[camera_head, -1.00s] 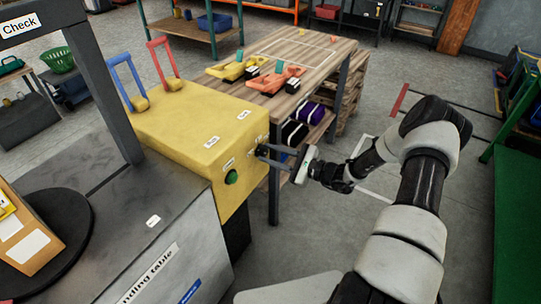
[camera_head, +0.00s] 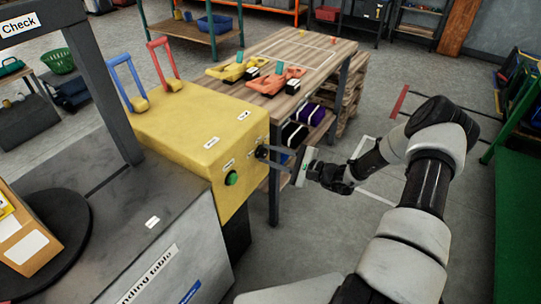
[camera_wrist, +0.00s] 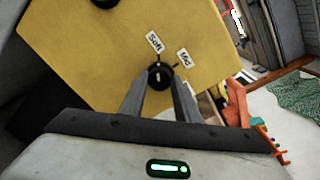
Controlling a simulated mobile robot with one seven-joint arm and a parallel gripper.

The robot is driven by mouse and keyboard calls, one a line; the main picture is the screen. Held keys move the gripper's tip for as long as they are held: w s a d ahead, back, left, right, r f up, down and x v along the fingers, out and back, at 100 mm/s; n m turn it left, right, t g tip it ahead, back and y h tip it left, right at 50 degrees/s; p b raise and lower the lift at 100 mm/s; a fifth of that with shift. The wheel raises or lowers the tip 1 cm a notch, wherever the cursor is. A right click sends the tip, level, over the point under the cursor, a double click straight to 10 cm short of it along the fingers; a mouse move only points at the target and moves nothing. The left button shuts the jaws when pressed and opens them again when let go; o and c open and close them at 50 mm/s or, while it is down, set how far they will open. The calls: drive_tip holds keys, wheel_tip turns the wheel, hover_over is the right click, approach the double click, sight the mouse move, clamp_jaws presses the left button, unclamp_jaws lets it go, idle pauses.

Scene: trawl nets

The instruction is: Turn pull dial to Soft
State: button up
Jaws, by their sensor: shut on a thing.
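The pull dial (camera_wrist: 160,76) is a small round black knob on the side of the yellow machine box (camera_wrist: 90,45). In the wrist view my gripper (camera_wrist: 160,92) has one finger on each side of the dial and is shut on it. Two white labels sit beyond the dial: one seems to read Soft (camera_wrist: 154,42), the other (camera_wrist: 185,58) is hard to read. A small pale mark shows on the dial, but its exact pointing is unclear. In the head view the dial (camera_head: 262,153) is partly hidden by my gripper (camera_head: 268,155).
A green button (camera_head: 231,178) is on the box left of the dial. Blue (camera_head: 126,80) and red (camera_head: 164,62) levers stand on top. A wooden table (camera_head: 300,55) with orange and yellow parts stands behind. Grey floor is open to the right.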

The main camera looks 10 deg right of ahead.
drive_tip(key=o, duration=1)
drive_tip(key=shift+o, duration=0.2)
drive_tip(key=p+v, duration=0.2)
drive_tip(key=v, duration=1.5)
drive_tip(key=shift+s+r, duration=0.15)
drive_tip(key=shift+s, duration=0.05)
